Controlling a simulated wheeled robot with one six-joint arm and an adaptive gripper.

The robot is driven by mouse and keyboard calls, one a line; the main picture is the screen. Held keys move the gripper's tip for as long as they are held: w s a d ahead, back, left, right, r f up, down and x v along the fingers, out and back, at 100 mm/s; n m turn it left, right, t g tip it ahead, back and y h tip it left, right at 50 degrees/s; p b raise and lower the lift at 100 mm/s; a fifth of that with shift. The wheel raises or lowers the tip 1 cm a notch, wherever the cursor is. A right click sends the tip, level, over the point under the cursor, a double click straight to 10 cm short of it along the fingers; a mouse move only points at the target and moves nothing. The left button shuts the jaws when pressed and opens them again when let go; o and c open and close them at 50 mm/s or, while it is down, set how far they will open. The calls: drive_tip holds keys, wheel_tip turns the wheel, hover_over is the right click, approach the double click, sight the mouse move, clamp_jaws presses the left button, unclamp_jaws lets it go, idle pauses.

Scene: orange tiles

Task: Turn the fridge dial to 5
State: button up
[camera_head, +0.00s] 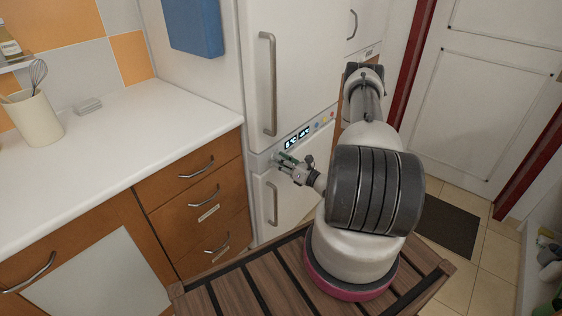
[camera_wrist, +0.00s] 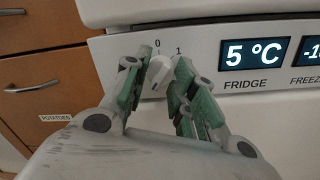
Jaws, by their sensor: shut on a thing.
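The fridge dial (camera_wrist: 161,69) is a small white knob on the control panel, between my fingertips in the wrist view. The marks 0 and 1 show above it. Its other marks are hidden by the fingers, and I cannot tell which number it points to. My gripper (camera_wrist: 158,75) is shut on the dial, with a green-padded finger on each side. In the head view my gripper (camera_head: 283,160) is at the left end of the panel (camera_head: 313,132), and the dial is hidden there.
The fridge display (camera_wrist: 253,52) reads 5 °C, beside a partly cut-off freezer display (camera_wrist: 312,51). The upper door handle (camera_head: 267,85) is above the panel and the lower handle (camera_head: 272,203) below it. Orange drawers (camera_head: 200,205) under a white counter (camera_head: 110,135) stand to the left.

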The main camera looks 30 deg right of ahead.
drive_tip(key=m, duration=0.7)
drive_tip(key=shift+a+h, duration=0.1)
drive_tip(key=shift+h, duration=0.3)
drive_tip(key=shift+m, duration=0.3)
drive_tip(key=o, duration=1)
drive_tip(key=shift+o, duration=0.2)
drive_tip(key=shift+t, duration=0.3)
drive_tip(key=v, duration=1.2)
